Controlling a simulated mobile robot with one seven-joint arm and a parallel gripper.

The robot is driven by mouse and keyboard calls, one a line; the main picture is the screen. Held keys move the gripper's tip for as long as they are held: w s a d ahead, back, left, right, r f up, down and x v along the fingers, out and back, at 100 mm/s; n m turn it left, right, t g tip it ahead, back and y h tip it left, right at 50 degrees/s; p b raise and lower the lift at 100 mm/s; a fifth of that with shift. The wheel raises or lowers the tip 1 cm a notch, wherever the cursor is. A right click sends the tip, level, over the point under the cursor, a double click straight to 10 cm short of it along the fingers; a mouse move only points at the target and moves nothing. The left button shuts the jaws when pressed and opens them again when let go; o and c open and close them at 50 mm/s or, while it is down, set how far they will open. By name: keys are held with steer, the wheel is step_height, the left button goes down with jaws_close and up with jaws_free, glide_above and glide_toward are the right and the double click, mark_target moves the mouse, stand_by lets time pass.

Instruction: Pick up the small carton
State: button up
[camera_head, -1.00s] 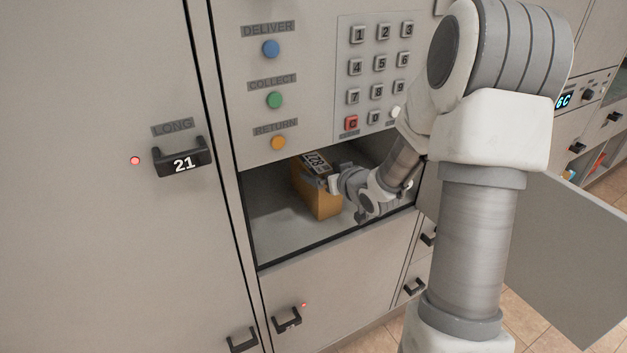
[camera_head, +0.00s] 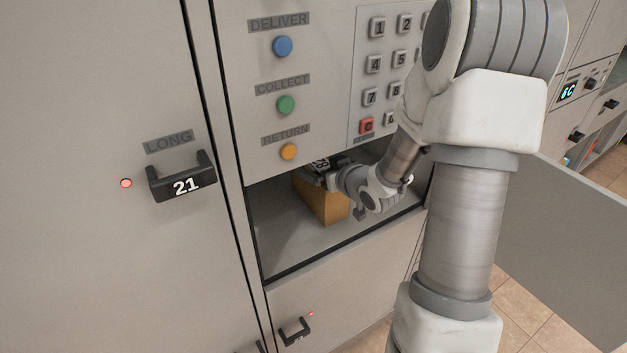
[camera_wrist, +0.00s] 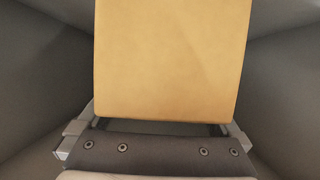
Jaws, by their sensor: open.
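The small carton (camera_head: 322,200) is a tan box with a dark printed label on top. It stands in the open locker compartment (camera_head: 285,243) under the RETURN button. In the wrist view the carton (camera_wrist: 172,60) fills the upper middle, close in front of my gripper. My gripper (camera_head: 322,178) reaches into the compartment at the carton's upper part. Its jaws are open, with a finger showing on each side of the carton's near edge in the wrist view. The fingertips are hidden there, so I cannot tell whether they touch the carton.
A panel above has a blue button (camera_head: 283,46), a green button (camera_head: 286,104), an orange button (camera_head: 289,151) and a keypad (camera_head: 375,65). A closed door with handle 21 (camera_head: 183,181) is at left. An open door panel (camera_head: 565,235) stands at right.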

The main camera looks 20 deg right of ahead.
steer(key=shift+w, duration=0.15)
jaws_close()
stand_by(0.4)
